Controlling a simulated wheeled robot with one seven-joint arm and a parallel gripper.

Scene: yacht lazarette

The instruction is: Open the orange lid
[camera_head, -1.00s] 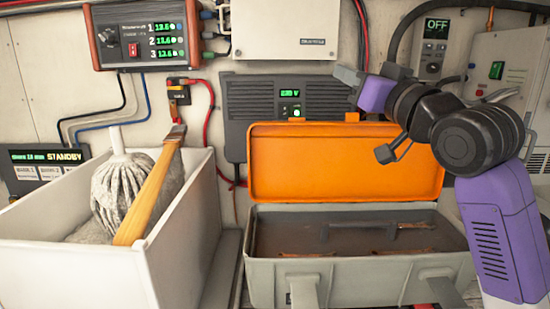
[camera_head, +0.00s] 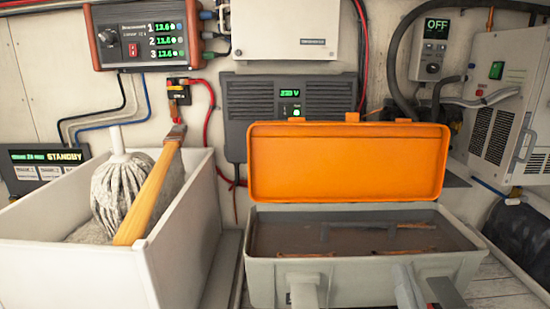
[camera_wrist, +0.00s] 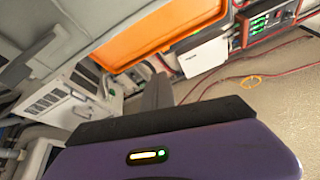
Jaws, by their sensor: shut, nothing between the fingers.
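The orange lid (camera_head: 345,162) stands upright and open at the back edge of a grey box (camera_head: 360,272) in the head view. The box's inside is exposed, with a few thin brown and grey items in it. In the wrist view the lid (camera_wrist: 150,36) shows tilted at the top. My gripper (camera_wrist: 158,90) is in the wrist view, with its purple body at the bottom. Its fingers look shut and empty, apart from the lid. My gripper is not in the head view.
A white bin (camera_head: 185,245) with a mop head (camera_head: 118,190) and a wooden handle (camera_head: 150,195) stands left of the box. Wall units and cables are behind. A white vented unit (camera_head: 500,130) is at right.

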